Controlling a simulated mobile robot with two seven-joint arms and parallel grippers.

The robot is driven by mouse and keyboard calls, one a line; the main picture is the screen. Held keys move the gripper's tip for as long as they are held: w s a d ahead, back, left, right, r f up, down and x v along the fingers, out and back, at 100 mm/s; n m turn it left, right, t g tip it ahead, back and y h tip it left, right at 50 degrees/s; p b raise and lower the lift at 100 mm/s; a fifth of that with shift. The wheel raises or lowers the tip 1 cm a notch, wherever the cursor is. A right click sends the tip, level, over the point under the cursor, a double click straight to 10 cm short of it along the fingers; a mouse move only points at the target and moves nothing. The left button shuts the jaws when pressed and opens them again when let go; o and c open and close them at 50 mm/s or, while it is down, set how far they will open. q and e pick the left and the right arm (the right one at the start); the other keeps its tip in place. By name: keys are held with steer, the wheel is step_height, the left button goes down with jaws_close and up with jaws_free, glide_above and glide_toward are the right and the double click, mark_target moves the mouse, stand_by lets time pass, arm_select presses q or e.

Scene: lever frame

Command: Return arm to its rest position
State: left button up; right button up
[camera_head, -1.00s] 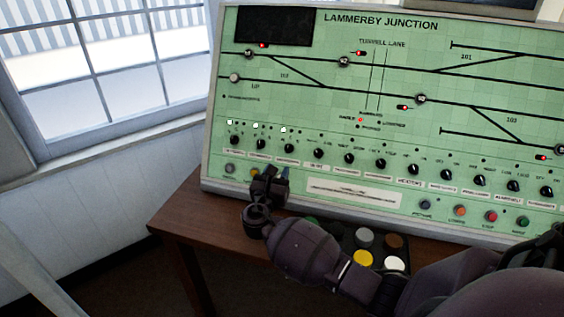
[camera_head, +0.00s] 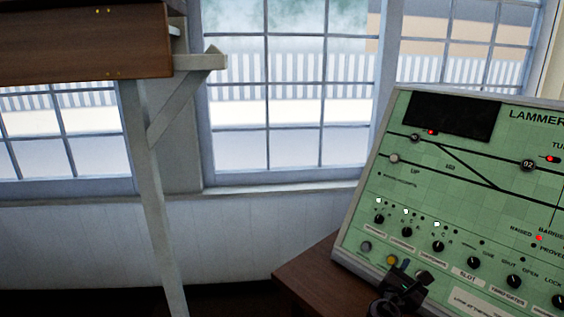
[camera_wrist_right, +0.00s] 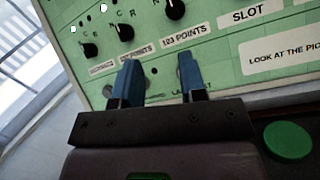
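My right gripper (camera_head: 405,272) is at the lower left edge of the green control panel (camera_head: 440,165), just below a small yellow button (camera_head: 391,261). In the right wrist view its two blue fingertips (camera_wrist_right: 158,72) stand apart in front of the panel's lower labels. I see nothing held between them. I cannot tell whether the fingertips touch the panel. Most of my right arm is out of the head view. My left gripper is not in view.
The panel stands on a brown wooden table (camera_head: 312,283). A wooden box-like unit (camera_head: 85,45) on a white bracketed post (camera_head: 152,190) is at the left. Windows (camera_head: 290,90) line the back. A green round button (camera_wrist_right: 288,141) lies below the panel.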

steer(key=w+a+f+m+t+y, duration=0.1)
steer(key=a+f+m+y, duration=0.1)
steer(key=a+m+y, duration=0.5)
steer(key=s+a+f+m+y, duration=0.3)
steer(key=s+f+m+y, duration=0.1)
steer(key=s+m+y, duration=0.25)
steer(key=s+d+f+m+g, duration=0.1)
steer(key=s+f+m, duration=0.2)
steer(key=s, duration=0.6)
steer(key=s+f+m+g, duration=0.1)
steer(key=s+f+m, duration=0.2)
steer(key=s, duration=0.7)
steer(key=s+d+f+m+g, duration=0.1)
steer(key=s+f+m, duration=0.2)
steer(key=s, duration=0.6)
step_height(320, 180, down, 3)
steer(key=shift+s+d+r, duration=0.15)
steer(key=shift+d+r, duration=0.05)
steer(key=shift+d, duration=0.1)
